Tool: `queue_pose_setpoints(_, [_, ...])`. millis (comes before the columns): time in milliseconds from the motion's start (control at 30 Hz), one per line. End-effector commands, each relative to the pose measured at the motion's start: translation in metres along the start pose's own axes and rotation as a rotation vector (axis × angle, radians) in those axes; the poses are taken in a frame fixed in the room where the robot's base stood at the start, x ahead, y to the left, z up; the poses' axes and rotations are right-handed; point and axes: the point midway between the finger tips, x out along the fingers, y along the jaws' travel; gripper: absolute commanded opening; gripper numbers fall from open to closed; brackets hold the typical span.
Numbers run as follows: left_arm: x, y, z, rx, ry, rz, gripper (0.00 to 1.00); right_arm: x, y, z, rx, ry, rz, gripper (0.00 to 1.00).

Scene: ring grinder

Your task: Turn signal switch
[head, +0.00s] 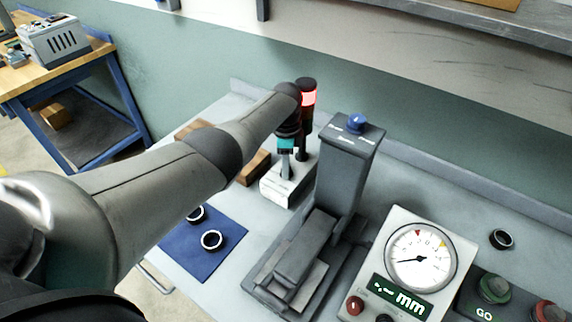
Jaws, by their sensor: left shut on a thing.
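The signal switch is a pale box (277,191) on the grey bench, with a dark signal tower behind it whose red lamp (308,98) is lit. My left arm reaches in from the left, and my left gripper (286,166) points down at the top of the box. It is shut on the switch's knob, which the fingers mostly hide. I cannot tell which way the knob is turned. My right gripper is out of view.
A grey grinder column with a blue knob (356,123) stands close right of the switch. A dial gauge (421,257) and green GO button (494,288) are at right. Black rings (212,240) lie on a blue mat (205,266); another ring (501,239) lies far right.

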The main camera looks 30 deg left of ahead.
Motion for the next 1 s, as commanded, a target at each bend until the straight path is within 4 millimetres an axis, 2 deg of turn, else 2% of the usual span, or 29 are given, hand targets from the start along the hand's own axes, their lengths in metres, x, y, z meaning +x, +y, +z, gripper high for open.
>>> queue_pose_setpoints(467, [-0.0006, -0.0004, -0.0009, 0.015, 0.002, -0.002, 0.0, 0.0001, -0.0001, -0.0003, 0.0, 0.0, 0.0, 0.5])
queue_pose_setpoints(500, [-0.0006, -0.0004, -0.0009, 0.015, 0.002, -0.002, 0.41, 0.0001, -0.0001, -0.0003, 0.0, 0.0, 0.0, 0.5])
queue_pose_setpoints(733, [-0.0004, -0.0002, -0.0007, 0.014, 0.001, -0.001, 0.67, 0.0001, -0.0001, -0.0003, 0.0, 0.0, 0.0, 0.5])
queue_pose_setpoints(1000, [-0.0013, -0.0001, -0.0004, 0.013, 0.001, 0.0, 0.67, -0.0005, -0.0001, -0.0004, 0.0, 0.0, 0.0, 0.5])
